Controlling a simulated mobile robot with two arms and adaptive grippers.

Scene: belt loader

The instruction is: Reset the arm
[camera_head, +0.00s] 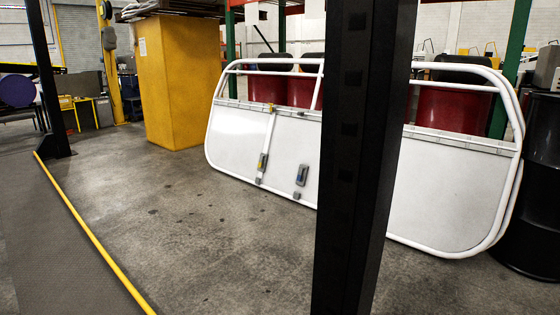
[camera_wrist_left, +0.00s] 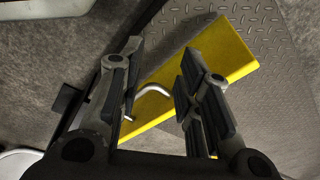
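My left gripper (camera_wrist_left: 157,85) shows only in the left wrist view. Its two dark fingers are spread apart with a clear gap between them. A thin curved light-grey hook or handle (camera_wrist_left: 155,91) shows in the gap, and I see no finger closed on it. Behind the fingers runs a yellow bar or panel (camera_wrist_left: 222,58), slanting across the picture beside a diamond-plate surface (camera_wrist_left: 262,25). Whether the gripper touches either one I cannot tell. My right gripper is in neither view.
In the head view a dark upright post (camera_head: 352,160) blocks the middle. Behind it stands a white railed panel (camera_head: 455,190) with red drums (camera_head: 440,110) behind. A yellow block (camera_head: 180,80) stands farther back. A yellow edge line (camera_head: 95,235) borders a grey surface; the concrete floor (camera_head: 200,220) is clear.

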